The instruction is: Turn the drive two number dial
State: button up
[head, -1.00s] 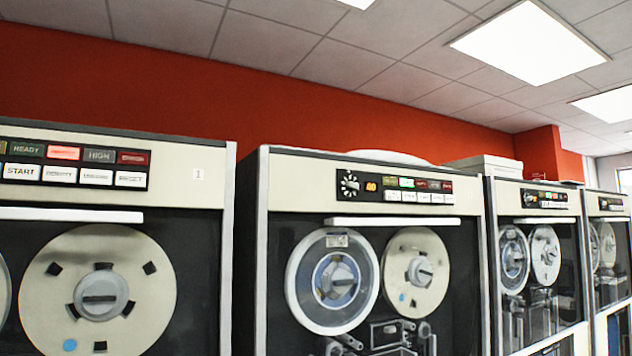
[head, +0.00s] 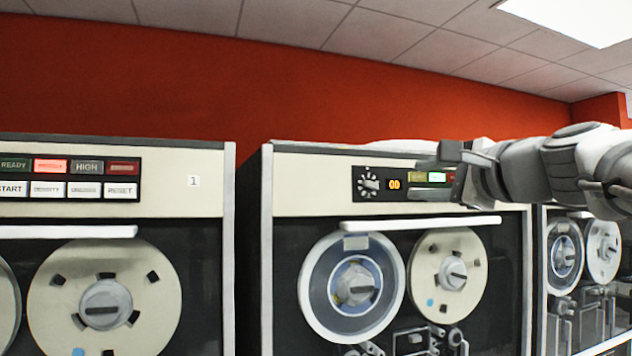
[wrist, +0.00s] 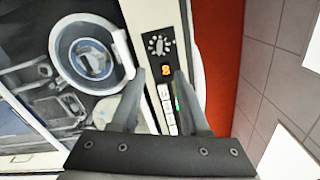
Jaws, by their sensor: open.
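The number dial (head: 368,183) is a small dark knob ringed by white marks, at the left end of the black control panel on the second tape drive. In the wrist view the dial (wrist: 158,44) sits beyond my fingertips, a little past the gap between them. My gripper (head: 428,180) reaches in from the right, in front of the panel and to the right of the dial. In the wrist view my gripper (wrist: 162,76) is open and empty, with its fingers on either side of the panel's orange display (wrist: 165,70). Some panel buttons are hidden behind my gripper in the head view.
A white handle bar (head: 420,224) runs below the panel, above two tape reels (head: 312,285). Another drive (head: 180,165), labelled 1, stands to the left. A further drive (head: 584,345) stands to the right. The space in front of the dial is clear.

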aim_at(373, 184)
jog(key=p+x, duration=0.3)
jog(key=x, duration=1.1)
jog(key=shift+w+a+f, duration=0.1)
grip_shut()
